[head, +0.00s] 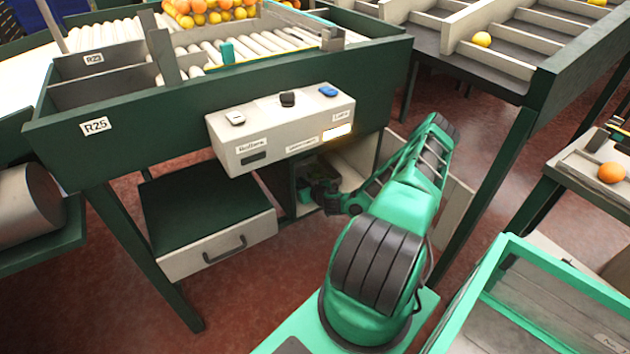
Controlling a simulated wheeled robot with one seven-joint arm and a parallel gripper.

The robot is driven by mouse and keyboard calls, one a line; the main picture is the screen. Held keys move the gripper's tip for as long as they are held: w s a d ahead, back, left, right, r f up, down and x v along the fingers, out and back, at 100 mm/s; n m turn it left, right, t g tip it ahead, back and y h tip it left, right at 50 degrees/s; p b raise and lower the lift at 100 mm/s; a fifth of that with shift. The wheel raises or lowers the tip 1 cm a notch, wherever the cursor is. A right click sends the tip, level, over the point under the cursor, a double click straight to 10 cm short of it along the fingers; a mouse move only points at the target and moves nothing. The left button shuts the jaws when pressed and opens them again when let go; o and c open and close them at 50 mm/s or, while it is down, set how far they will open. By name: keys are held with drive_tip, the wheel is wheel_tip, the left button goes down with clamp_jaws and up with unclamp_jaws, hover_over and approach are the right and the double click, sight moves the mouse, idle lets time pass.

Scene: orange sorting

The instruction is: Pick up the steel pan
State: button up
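I cannot make out the steel pan in the head view. My green arm reaches forward, and my gripper (322,193) is a dark shape at the opening of a low cabinet (350,172) under the sorting table. The gripper is small and in shadow, so I cannot tell whether its fingers are open or shut, or whether they touch anything. Much of the cabinet's inside is dark or hidden behind my arm and the control box.
A control box (280,130) with several switches overhangs the cabinet. A drawer unit (217,246) stands left of it. A pale panel (455,205) stands right of my arm. A green-rimmed crate (470,305) is at front right. Red floor is clear at front left.

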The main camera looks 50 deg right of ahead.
drive_tip(key=shift+w+d+f, duration=0.1)
drive_tip(key=shift+w+f, duration=0.05)
drive_tip(key=shift+w, duration=0.2)
clamp_jaws()
drive_tip(key=shift+s+r, duration=0.2)
drive_tip(key=shift+r, duration=0.25)
wheel_tip(320, 180, up, 11)
drive_tip(key=s+a, duration=0.2)
drive_tip(key=s, duration=0.7)
drive_tip(key=s+a, duration=0.2)
drive_tip(key=s, duration=0.8)
drive_tip(key=shift+a+f, duration=0.2)
drive_tip(key=shift+a, duration=0.15)
